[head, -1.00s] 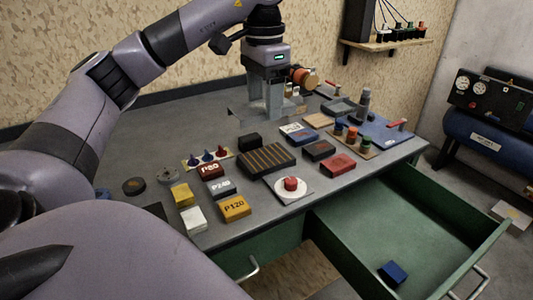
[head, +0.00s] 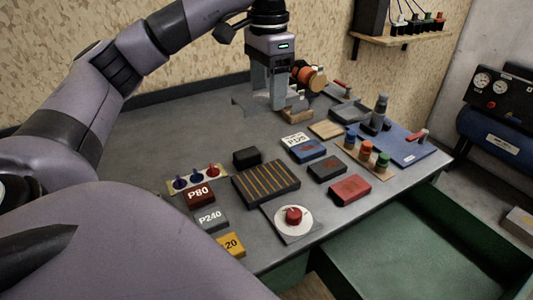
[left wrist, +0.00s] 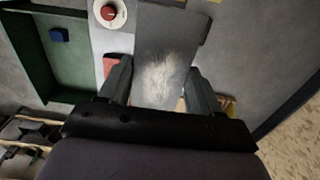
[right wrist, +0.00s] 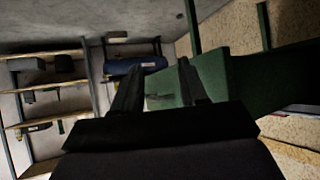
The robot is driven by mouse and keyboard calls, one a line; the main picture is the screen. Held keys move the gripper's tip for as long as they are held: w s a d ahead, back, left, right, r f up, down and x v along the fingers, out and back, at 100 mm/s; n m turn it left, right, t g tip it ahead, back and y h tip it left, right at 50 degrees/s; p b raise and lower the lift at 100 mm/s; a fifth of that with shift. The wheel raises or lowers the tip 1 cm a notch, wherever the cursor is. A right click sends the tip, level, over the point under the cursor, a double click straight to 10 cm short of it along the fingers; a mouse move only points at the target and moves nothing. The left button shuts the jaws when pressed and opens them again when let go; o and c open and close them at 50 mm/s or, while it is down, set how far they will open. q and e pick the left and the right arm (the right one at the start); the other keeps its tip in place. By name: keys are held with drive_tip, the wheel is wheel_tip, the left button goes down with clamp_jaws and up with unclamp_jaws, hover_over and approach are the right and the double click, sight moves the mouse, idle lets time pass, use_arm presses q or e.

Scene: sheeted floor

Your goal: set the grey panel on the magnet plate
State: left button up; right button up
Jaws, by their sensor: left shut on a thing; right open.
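My left gripper (head: 268,108) is above the back of the grey bench, pointing down. In the left wrist view its fingers (left wrist: 160,88) are shut on the grey panel (left wrist: 165,70), a flat piece with a pale scuffed patch. In the head view the panel is hard to tell from the grey fingers and bench. What looks like the magnet plate, a dark block with brown stripes (head: 266,183), lies on the bench nearer the front, apart from the gripper. My right gripper (right wrist: 162,88) is open and empty; it is outside the head view.
A red button on a white disc (head: 293,216) sits before the striped block. Labelled blocks (head: 199,195), a black block (head: 247,156) and a red block (head: 350,189) lie around it. An open green drawer (head: 400,250) juts out at front right. The bench's back left is clear.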

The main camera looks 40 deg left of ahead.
use_arm(q)
drive_tip(key=b, duration=0.5)
hover_over(268, 177)
wheel_tip(268, 177, down, 11)
wheel_tip(268, 177, down, 4)
drive_tip(key=shift+s+r, duration=0.1)
drive_tip(key=shift+s, duration=0.05)
wheel_tip(268, 177, down, 5)
drive_tip(key=shift+r, duration=0.15)
drive_tip(key=shift+f, duration=0.3)
drive_tip(key=o, duration=1.2)
drive_tip(key=shift+r, duration=0.1)
drive_tip(key=shift+o, duration=0.2)
drive_tip(key=shift+r, duration=0.1)
